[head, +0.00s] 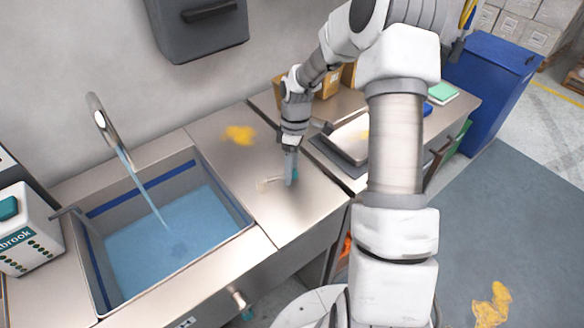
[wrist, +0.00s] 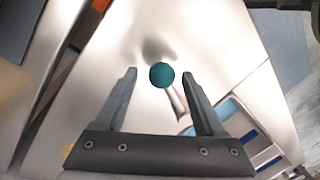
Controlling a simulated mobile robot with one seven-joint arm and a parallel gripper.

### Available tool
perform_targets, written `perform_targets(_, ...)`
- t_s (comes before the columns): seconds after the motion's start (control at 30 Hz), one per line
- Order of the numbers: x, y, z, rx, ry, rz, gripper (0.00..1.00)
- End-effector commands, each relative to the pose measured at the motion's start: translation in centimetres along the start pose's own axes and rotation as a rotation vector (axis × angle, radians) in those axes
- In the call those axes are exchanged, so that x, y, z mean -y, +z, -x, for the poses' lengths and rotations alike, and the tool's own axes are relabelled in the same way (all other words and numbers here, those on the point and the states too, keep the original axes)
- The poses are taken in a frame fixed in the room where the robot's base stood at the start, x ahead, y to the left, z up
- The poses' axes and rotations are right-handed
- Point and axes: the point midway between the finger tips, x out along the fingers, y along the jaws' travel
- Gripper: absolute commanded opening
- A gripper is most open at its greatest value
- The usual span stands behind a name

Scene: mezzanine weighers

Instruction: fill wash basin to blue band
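The wash basin (head: 240,211) is sunk in the steel counter on the left of the head view. A stream from the spout (head: 101,118) runs into its blue water (head: 170,245). The blue band (head: 140,189) runs along the inner wall; the water surface lies below it, with grey wall between. My gripper (head: 291,180) points down over the counter right of the basin. In the wrist view, my gripper (wrist: 160,76) is open, its fingers either side of a round teal knob (wrist: 162,75) on a metal lever (wrist: 179,104). I cannot tell whether they touch it.
A white jug (head: 25,230) stands left of the basin. A yellow stain (head: 240,134) marks the counter behind my gripper. A steel weighing pan (head: 350,140) and cardboard boxes (head: 330,83) lie to the right. A grey dispenser (head: 200,30) hangs on the wall.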

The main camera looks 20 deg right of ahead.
Motion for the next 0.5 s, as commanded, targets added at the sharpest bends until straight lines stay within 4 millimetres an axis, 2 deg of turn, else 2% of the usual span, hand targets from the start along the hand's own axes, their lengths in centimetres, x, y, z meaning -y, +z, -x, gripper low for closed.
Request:
perform_targets(0.27, 0.0, 0.1, 0.6, 0.001, -0.001, -0.001, 0.71)
perform_targets(0.37, -0.1, 0.0, 2.0, 0.0, 0.002, -0.001, 0.71)
perform_targets(0.5, -0.1, 0.0, 5.2, -0.001, 0.004, -0.002, 0.71)
